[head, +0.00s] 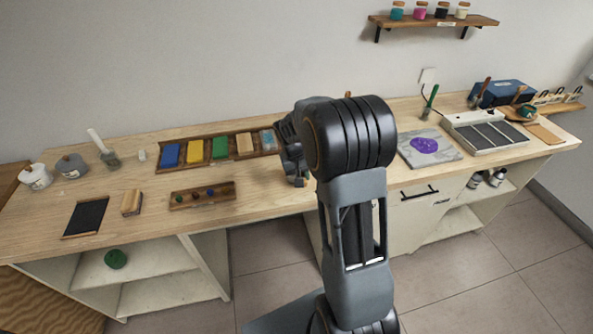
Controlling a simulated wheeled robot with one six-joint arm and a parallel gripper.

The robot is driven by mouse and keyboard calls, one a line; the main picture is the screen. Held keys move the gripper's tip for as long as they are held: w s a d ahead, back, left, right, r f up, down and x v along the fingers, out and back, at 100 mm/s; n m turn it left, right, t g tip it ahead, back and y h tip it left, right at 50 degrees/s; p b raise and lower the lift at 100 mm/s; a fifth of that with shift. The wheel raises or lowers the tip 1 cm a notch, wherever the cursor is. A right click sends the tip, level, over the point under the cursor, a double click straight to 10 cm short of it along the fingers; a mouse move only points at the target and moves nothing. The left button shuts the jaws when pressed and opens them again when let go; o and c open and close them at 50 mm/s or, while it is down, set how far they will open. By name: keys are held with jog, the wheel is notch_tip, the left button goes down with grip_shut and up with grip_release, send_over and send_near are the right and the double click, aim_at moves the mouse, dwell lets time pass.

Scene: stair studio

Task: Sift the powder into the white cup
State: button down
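A white cup (36,178) stands at the far left end of the wooden worktop, with something dark at its rim. A grey pot (71,166) stands just right of it. I cannot make out a sieve or loose powder for certain. My gripper (298,181) is over the middle of the worktop, far to the right of the cup. My own arm hides most of it, so its fingers and anything between them cannot be made out.
A wooden tray (179,168) holds several coloured blocks at the back. A small rack (202,195), wooden block (131,202) and black slab (87,217) lie in front. Right are a purple-marked sheet (425,146) and a panelled device (486,133). A shelf (433,20) hangs above.

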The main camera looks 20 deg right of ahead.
aim_at(302, 174)
jog(key=shift+a, duration=1.25)
jog(key=shift+d, duration=1.35)
jog(key=shift+a, duration=0.15)
jog(key=shift+r, duration=0.2)
jog(key=shift+r+p, duration=1.8)
jog(key=shift+r, duration=0.6)
jog(key=shift+f, duration=0.1)
